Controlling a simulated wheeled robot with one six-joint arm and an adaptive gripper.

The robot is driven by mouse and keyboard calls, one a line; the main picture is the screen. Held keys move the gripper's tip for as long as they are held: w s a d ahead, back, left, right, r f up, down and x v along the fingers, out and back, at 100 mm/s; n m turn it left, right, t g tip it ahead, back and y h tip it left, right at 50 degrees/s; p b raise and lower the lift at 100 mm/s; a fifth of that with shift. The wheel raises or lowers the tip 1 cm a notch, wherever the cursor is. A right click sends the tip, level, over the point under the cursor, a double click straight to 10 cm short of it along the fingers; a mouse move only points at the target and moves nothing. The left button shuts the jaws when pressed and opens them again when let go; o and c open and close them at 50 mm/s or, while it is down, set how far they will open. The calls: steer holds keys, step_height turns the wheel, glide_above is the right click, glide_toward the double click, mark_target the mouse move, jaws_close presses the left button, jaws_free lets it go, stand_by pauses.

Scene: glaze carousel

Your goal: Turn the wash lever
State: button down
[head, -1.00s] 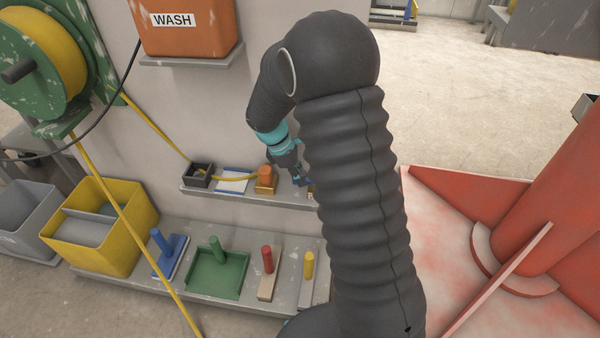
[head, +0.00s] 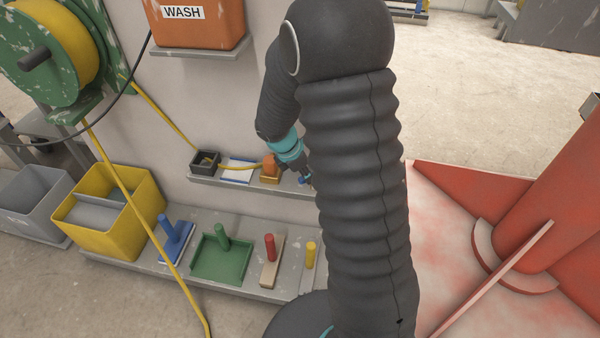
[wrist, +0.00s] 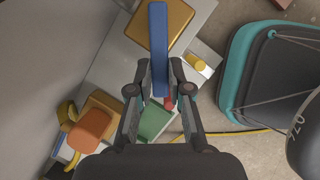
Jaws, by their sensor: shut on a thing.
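In the wrist view a long blue lever (wrist: 158,45) runs up the picture over a brass-coloured block (wrist: 176,22). My gripper (wrist: 157,78) has one finger on each side of the lever's near part and is shut on it. In the head view my gripper (head: 303,174) is low at the wall shelf, just right of an orange part on a brass base (head: 271,169). Only a small blue bit of the lever (head: 304,181) shows there; my arm hides the rest. An orange box marked WASH (head: 195,27) is on the wall above.
The grey wall shelf (head: 225,182) also holds a dark box (head: 205,161) with a yellow hose. A lower shelf holds tools with blue, green, red and yellow handles. A yellow bin (head: 85,208) stands left. A red structure (head: 465,220) stands right of my arm.

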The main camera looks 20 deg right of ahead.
steer(key=c, duration=1.1)
jaws_free()
steer(key=shift+r, duration=0.1)
steer(key=v, duration=1.1)
steer(key=shift+a+r, duration=0.1)
steer(key=shift+r, duration=0.25)
